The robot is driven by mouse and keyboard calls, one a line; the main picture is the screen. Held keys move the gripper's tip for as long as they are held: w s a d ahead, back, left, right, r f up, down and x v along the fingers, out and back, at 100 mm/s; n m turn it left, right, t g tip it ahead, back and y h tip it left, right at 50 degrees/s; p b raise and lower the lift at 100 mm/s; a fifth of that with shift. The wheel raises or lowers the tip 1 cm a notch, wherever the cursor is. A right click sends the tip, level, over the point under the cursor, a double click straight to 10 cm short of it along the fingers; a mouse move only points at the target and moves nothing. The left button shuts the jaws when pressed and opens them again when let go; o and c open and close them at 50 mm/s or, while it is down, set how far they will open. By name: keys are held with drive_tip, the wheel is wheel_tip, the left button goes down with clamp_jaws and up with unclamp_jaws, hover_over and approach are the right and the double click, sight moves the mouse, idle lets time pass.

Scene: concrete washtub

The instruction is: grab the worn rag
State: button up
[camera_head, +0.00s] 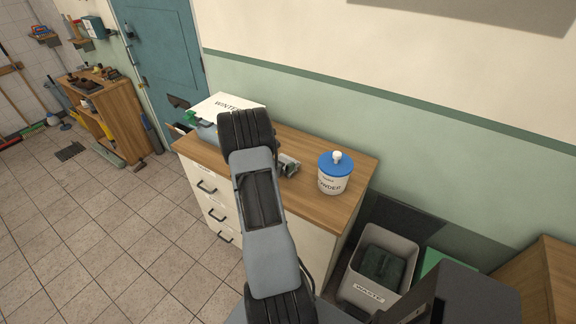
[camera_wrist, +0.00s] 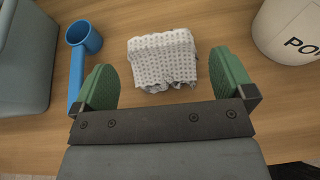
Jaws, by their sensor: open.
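The worn rag (camera_wrist: 163,58) is a white cloth with a grey dotted pattern and a crumpled, frayed near edge. It lies on the wooden cabinet top (camera_head: 345,203). In the wrist view my gripper (camera_wrist: 164,72) is open, with one green pad on each side of the rag. A gap shows between the rag and each pad, and nothing is held. The height of the pads above the wood is hard to tell. In the head view my arm covers much of this spot, and the rag cannot be clearly made out there.
A white tub with a blue lid (camera_head: 335,174) stands right of the rag. A blue scoop (camera_wrist: 84,40) and a grey-blue container (camera_wrist: 25,55) are on the left. A white box (camera_head: 225,108) sits at the back left. A waste bin (camera_head: 378,268) stands right of the cabinet.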

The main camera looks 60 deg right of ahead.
sight(286, 159)
drive_tip(key=shift+d+f+p, duration=0.1)
drive_tip(key=shift+d+p, duration=0.2)
drive_tip(key=shift+d, duration=0.2)
drive_tip(key=shift+p+x, duration=0.75)
drive_tip(key=shift+x, duration=1.45)
drive_tip(key=shift+c, duration=0.2)
drive_tip(key=c, duration=0.5)
drive_tip(key=shift+c, duration=0.2)
